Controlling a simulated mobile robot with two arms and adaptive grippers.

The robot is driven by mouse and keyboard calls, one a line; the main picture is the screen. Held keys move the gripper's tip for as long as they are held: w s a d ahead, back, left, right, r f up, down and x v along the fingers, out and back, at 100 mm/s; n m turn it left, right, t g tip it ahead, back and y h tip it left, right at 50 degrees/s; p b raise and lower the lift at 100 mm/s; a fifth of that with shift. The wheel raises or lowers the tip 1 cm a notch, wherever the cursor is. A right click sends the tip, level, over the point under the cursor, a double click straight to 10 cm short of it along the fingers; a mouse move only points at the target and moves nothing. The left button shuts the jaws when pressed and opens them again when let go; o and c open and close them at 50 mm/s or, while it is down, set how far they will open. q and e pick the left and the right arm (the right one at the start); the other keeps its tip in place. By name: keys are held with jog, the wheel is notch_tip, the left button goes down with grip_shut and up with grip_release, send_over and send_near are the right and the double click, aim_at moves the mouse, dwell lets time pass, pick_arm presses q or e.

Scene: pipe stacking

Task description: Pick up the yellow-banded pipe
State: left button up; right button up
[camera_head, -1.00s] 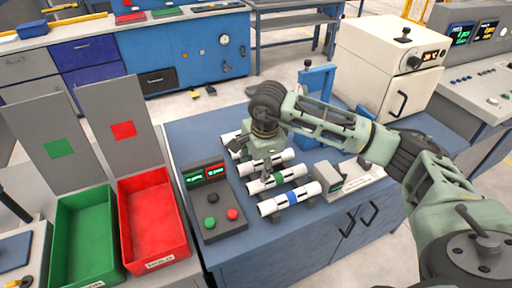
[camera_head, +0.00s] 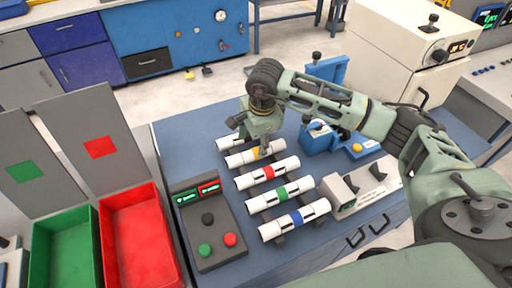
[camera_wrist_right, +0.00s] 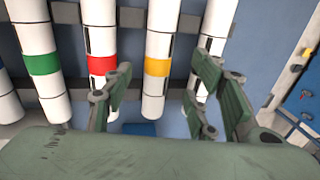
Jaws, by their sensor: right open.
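The yellow-banded pipe (camera_head: 236,160) is white and lies in a row of pipes on the blue bench. Its yellow band (camera_wrist_right: 157,67) shows clearly in the right wrist view. My right gripper (camera_head: 264,150) is over this pipe in the head view and partly hides it. In the right wrist view the gripper (camera_wrist_right: 163,88) is open, with its fingers spread to either side of the pipe's near end. I cannot tell how high the fingers are above it. My left gripper is not in view.
The red-banded pipe (camera_head: 256,177), green-banded pipe (camera_head: 264,201) and blue-banded pipe (camera_head: 275,229) lie nearer; another pipe (camera_head: 229,142) lies behind. A button box (camera_head: 207,225) stands left of the row. A grey switch box (camera_head: 346,190) and blue fixture (camera_head: 317,139) stand right.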

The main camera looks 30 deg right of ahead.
aim_at(255, 151)
notch_tip(255, 151, down, 3)
jog(key=shift+r+p, duration=0.1)
jog(key=shift+p, duration=0.8)
jog(key=shift+w+d+f, duration=0.1)
jog(key=shift+w+f, duration=0.1)
jog(key=shift+f, duration=0.4)
jog(key=shift+w+f, duration=0.15)
jog(key=shift+f, duration=0.45)
jog(key=shift+w+f, duration=0.1)
jog(key=shift+f, duration=0.15)
jog(key=shift+c, duration=0.5)
jog(key=c, duration=0.4)
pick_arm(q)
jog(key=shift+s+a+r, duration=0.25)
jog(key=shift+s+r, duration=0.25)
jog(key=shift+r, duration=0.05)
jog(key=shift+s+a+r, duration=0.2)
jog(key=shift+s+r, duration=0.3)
pick_arm(e)
jog(key=c, duration=0.8)
